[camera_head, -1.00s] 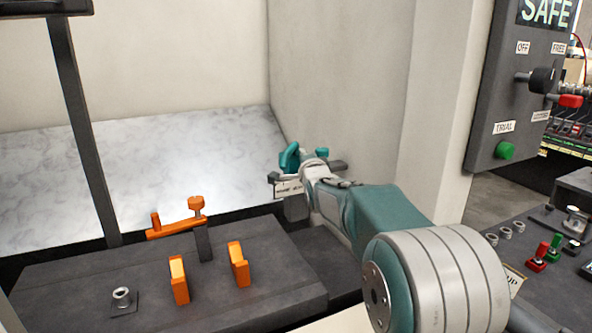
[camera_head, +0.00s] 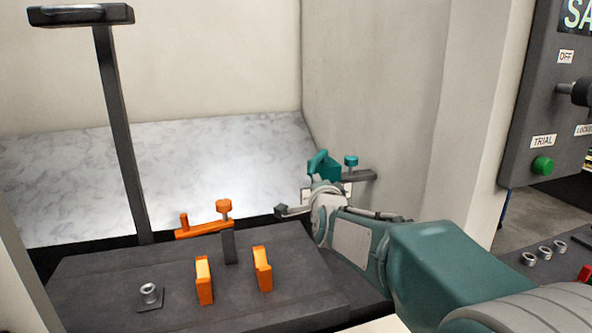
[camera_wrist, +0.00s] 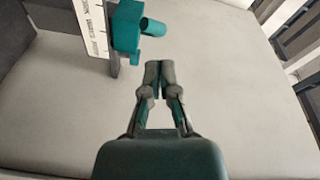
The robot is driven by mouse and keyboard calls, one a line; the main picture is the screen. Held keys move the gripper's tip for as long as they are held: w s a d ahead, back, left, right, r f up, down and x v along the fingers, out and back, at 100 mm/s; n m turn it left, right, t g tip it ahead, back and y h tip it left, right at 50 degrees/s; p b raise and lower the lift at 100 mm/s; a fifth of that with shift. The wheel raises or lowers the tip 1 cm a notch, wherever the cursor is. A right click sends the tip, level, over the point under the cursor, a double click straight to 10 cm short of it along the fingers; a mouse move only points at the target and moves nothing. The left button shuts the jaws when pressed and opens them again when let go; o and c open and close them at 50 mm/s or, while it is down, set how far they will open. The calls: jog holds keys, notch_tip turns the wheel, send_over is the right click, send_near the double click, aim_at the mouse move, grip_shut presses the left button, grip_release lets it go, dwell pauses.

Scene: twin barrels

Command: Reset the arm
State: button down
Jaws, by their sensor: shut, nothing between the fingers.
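My gripper (camera_wrist: 152,80) shows in the wrist view with its two fingers together and nothing between them. My teal and grey arm (camera_head: 430,260) reaches in from the lower right in the head view, its end beside a teal clamp (camera_head: 322,165). The fingers are hard to make out there. In the wrist view a teal part (camera_wrist: 128,28) with a white labelled strip (camera_wrist: 90,20) is up and left of the fingertips, apart from them. A pale surface lies behind the fingers.
A dark bench (camera_head: 110,270) carries an orange clamp (camera_head: 205,231), two upright orange blocks (camera_head: 204,280) and a metal fitting (camera_head: 149,293). A dark post (camera_head: 118,130) stands at left. A control panel (camera_head: 535,110) with a green button (camera_head: 542,165) is at right.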

jog(key=s+d+f+n+g, duration=0.1)
jog(key=s+f+n+g, duration=0.3)
jog(key=s, duration=0.8)
jog(key=s+d+f+n+g, duration=0.1)
jog(key=s+f+n+g, duration=0.3)
jog(key=s, duration=0.9)
jog(key=s+d+f+n+g, duration=0.1)
jog(key=s+f+n+g, duration=0.3)
jog(key=s, duration=0.9)
notch_tip(320, 180, down, 2)
jog(key=n, duration=0.2)
jog(key=shift+s+d+n, duration=0.15)
jog(key=shift+d+n, duration=0.15)
jog(key=shift+d, duration=0.05)
jog(key=shift+d, duration=0.2)
jog(key=shift+a, duration=0.15)
